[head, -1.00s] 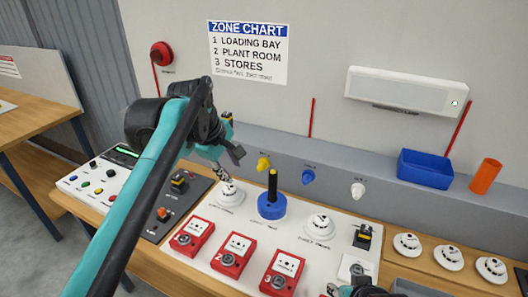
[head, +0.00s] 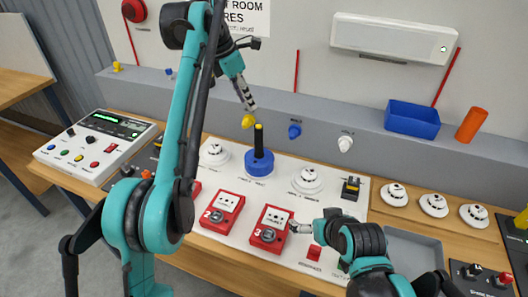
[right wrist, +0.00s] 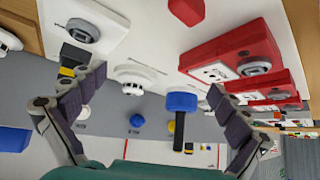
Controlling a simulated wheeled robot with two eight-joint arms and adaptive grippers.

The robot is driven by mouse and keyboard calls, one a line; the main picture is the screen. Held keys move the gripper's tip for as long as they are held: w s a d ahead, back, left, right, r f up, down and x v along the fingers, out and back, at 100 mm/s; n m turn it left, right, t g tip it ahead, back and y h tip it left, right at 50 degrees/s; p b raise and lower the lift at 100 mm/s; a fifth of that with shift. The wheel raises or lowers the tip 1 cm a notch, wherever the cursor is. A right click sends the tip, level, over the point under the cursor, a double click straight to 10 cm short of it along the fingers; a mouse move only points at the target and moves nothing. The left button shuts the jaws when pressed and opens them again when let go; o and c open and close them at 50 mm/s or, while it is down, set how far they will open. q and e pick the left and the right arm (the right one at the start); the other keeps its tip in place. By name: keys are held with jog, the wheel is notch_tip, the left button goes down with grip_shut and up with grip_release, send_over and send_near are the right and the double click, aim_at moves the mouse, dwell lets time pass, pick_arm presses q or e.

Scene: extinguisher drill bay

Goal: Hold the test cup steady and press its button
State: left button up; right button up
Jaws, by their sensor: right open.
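The test cup (head: 259,164) looks like a blue round cup with a black post and a yellow tip, upright on the white board. In the right wrist view the blue cup (right wrist: 183,101) shows inverted, beyond my finger gap. My left gripper (head: 247,98) is raised above and slightly left of the cup, apart from it; its finger gap is unclear. My right gripper (head: 300,228) is low beside the red call point marked 3 (head: 268,231), apart from the cup. Its fingers (right wrist: 160,80) are spread and empty in the right wrist view.
Smoke detectors flank the cup, one left (head: 214,153) and one right (head: 307,181). Red call points (head: 221,212) stand in front. A control panel (head: 98,145) is at left. A blue bin (head: 412,120) and an orange cylinder (head: 471,124) sit on the back ledge.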

jog(key=w+a+r+n+t+y, duration=0.2)
jog(key=w+a, duration=0.5)
jog(key=w, duration=0.5)
jog(key=n+t+y, duration=0.1)
jog(key=t+y, duration=0.1)
send_near(261, 159)
jog(key=x, duration=0.3)
jog(key=shift+w+f, duration=0.2)
jog(key=shift+f, duration=0.1)
jog(key=shift+w+a+f, duration=0.15)
jog(key=shift+w+a, duration=0.1)
jog(key=shift+w, duration=0.25)
pick_arm(q)
jog(key=shift+w, duration=0.1)
pick_arm(e)
jog(key=x, duration=0.7)
jog(key=shift+w, duration=0.25)
jog(key=c, duration=1.1)
pick_arm(q)
grip_shut()
